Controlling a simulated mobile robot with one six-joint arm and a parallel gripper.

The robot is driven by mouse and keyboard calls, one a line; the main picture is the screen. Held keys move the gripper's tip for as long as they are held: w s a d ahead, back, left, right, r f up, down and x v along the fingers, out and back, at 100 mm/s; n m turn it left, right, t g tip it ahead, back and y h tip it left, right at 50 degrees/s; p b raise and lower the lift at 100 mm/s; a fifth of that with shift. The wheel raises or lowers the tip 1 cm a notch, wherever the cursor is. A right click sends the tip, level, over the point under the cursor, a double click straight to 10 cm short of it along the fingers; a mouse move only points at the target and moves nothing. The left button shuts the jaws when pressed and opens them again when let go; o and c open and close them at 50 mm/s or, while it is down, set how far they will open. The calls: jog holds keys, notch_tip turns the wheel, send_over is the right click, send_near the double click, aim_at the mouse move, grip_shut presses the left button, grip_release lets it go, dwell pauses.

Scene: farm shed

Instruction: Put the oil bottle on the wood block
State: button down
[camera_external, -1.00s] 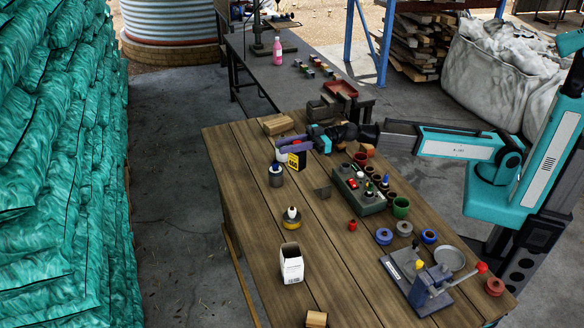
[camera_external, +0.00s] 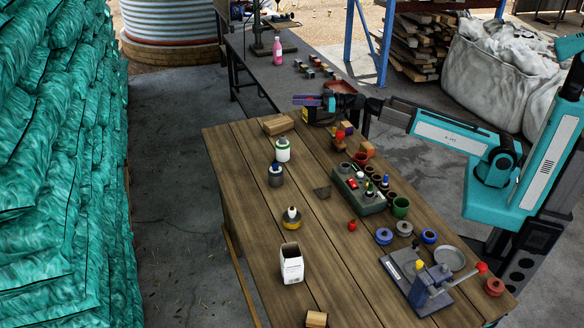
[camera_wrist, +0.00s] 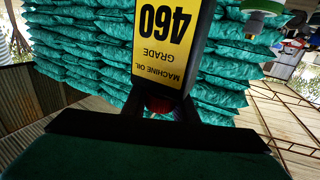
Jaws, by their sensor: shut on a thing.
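The oil bottle is black with a yellow label; in the wrist view its label (camera_wrist: 160,42) reads "460 GRADE MACHINE OIL", upside down. The bottle (camera_external: 306,117) also shows under my gripper in the external view. My gripper (camera_external: 308,101) is shut on the bottle and holds it near the back edge of the wooden table. A pale wood block (camera_external: 278,124) lies at the table's back left corner, just left of the held bottle. Another small wood block (camera_external: 316,319) is at the bottom of the view. The gripper's contact with the bottle is partly hidden.
A white-and-green container (camera_external: 283,151), a grey-blue container (camera_external: 276,176) and a yellow-based bottle (camera_external: 292,217) stand along the table's left half. A green holder (camera_external: 359,193) with small items stands right of centre. A white box (camera_external: 291,263) stands nearer the front.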

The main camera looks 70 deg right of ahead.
jog(key=d, duration=0.3)
jog(key=shift+w+d+h, duration=0.2)
jog(key=shift+d+h, duration=0.15)
jog(key=shift+h, duration=0.05)
jog(key=w+a+f+p, duration=0.1)
jog(key=w+p, duration=0.2)
jog(key=w, duration=1.2)
jog(key=shift+f+p, duration=0.25)
jog(key=shift+p, duration=0.1)
jog(key=shift+w, duration=0.15)
jog(key=f, duration=0.1)
jog(key=f+p, duration=0.1)
jog(key=f, duration=0.1)
jog(key=shift+w+f, duration=0.25)
jog(key=shift+w, duration=0.1)
